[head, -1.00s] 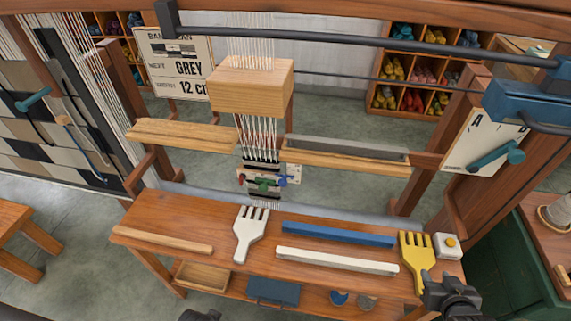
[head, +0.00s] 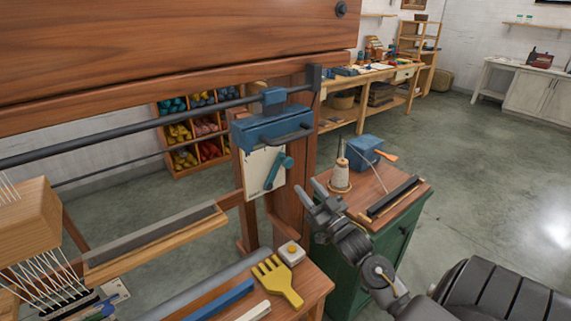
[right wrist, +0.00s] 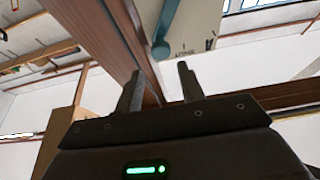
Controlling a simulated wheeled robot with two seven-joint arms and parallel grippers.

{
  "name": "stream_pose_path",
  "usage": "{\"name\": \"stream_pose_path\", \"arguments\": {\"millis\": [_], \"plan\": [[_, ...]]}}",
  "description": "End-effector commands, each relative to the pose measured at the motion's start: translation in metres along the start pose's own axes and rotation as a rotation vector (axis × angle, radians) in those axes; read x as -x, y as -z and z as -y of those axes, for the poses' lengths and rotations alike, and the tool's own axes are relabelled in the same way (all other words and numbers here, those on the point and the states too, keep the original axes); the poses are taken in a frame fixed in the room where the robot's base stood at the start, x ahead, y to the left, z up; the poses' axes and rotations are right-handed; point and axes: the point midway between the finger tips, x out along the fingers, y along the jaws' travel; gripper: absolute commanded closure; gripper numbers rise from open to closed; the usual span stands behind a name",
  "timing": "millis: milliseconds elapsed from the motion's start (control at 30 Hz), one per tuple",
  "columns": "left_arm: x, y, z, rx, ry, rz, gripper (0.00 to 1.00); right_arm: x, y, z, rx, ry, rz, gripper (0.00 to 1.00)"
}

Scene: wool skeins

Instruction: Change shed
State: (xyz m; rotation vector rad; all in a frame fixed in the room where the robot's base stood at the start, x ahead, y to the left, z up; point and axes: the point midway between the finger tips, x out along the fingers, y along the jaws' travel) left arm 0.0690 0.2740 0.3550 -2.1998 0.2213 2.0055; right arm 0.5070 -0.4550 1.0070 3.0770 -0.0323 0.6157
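The teal shed lever (head: 279,172) is mounted on a pale card (head: 262,170) on the loom's right post, under a blue bracket (head: 270,129). The lever is tilted, its round knob at the upper right. In the right wrist view the lever (right wrist: 166,25) and the lettered card (right wrist: 195,28) show above the fingers. My right gripper (head: 316,198) is to the right of the lever and lower in the picture, apart from it. Its two fingers stand apart with nothing between them, as the right wrist view (right wrist: 158,88) also shows. My left gripper is not in view.
The wooden loom post (head: 297,205) stands beside the lever. A green cabinet (head: 385,245) with a thread cone (head: 340,178) and a blue box (head: 363,152) is behind my right arm. A yellow comb (head: 278,281) and a white button box (head: 291,253) lie on the loom bench.

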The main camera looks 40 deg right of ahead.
Motion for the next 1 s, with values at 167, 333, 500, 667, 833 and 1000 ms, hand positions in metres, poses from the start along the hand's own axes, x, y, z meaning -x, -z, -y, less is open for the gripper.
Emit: {"name": "stream_pose_path", "arguments": {"millis": [167,333,500,667,833,1000], "plan": [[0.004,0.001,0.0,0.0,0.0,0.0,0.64,-0.01,0.001,0.0,0.0,0.0,-0.001,0.61],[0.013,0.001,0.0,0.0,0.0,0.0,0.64,-0.039,0.003,0.0,0.001,-0.001,-0.002,0.61],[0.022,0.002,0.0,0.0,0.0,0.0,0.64,-0.071,0.003,0.0,0.0,-0.002,0.0,0.61],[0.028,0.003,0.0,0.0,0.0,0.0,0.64,-0.093,0.001,0.0,0.001,-0.001,0.002,0.61],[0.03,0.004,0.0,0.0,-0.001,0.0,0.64,-0.105,0.0,0.0,0.001,-0.001,0.002,0.61],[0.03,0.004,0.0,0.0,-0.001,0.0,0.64,-0.108,-0.001,0.001,0.001,0.0,0.002,0.61]]}}
